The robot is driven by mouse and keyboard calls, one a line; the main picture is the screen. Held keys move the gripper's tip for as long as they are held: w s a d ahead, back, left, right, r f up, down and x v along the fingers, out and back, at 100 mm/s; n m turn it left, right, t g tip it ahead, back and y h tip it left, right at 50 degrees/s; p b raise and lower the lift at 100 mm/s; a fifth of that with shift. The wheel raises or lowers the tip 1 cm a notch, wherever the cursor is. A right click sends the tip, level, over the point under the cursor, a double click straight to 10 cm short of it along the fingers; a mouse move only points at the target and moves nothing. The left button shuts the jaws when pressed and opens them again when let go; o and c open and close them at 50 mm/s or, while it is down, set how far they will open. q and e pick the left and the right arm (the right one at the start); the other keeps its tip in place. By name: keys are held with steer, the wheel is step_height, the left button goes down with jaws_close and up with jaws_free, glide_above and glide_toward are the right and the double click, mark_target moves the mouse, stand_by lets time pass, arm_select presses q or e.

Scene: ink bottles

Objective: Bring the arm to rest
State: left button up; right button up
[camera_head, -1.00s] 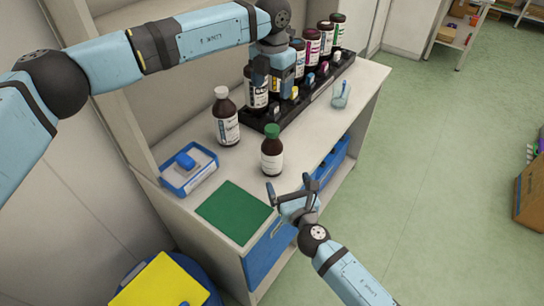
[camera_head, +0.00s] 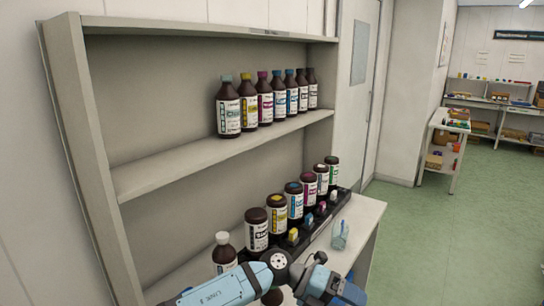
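My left arm (camera_head: 228,288) crosses the bottom of the head view, with its dark round joint (camera_head: 279,264) and a blue wrist part (camera_head: 325,285) in front of the bench. The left gripper's fingers are below the picture edge. My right arm and gripper are out of view. A brown bottle with a white cap (camera_head: 223,255) stands on the bench just behind my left arm. A small dark brown piece shows under the joint, mostly hidden; I cannot tell what it is.
Several brown ink bottles (camera_head: 295,201) stand by a black rack (camera_head: 344,197) on the bench, with a clear beaker (camera_head: 340,235) to the right. More bottles (camera_head: 264,99) stand on the shelf (camera_head: 190,163) above. Green floor (camera_head: 430,240) lies open at the right.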

arm_select(q)
steer(key=s+a+f+n+t+y+p, duration=0.2)
steer(key=a+f+n+t, duration=0.1)
steer(key=a+n+t, duration=0.65)
steer(key=s+a+f+n+t+y+p, duration=0.15)
steer(key=a+f+n+t, duration=0.35)
steer(key=n, duration=0.8)
steer(key=s+a+f+n+t+y+p, duration=0.2)
steer(key=s+a+n+t, duration=0.1)
steer(key=a+n+t, duration=0.65)
steer(key=s+a+f+n+g+y+p, duration=0.1)
steer(key=s+a+f+n+g+y, duration=0.1)
steer(key=s, duration=0.5)
steer(key=s+a+f+n+g+y, duration=0.2)
steer(key=s+a+f+n+g, duration=0.3)
steer(key=s+a+f, duration=0.2)
steer(key=shift+a+p, duration=0.4)
steer(key=shift+a, duration=0.45)
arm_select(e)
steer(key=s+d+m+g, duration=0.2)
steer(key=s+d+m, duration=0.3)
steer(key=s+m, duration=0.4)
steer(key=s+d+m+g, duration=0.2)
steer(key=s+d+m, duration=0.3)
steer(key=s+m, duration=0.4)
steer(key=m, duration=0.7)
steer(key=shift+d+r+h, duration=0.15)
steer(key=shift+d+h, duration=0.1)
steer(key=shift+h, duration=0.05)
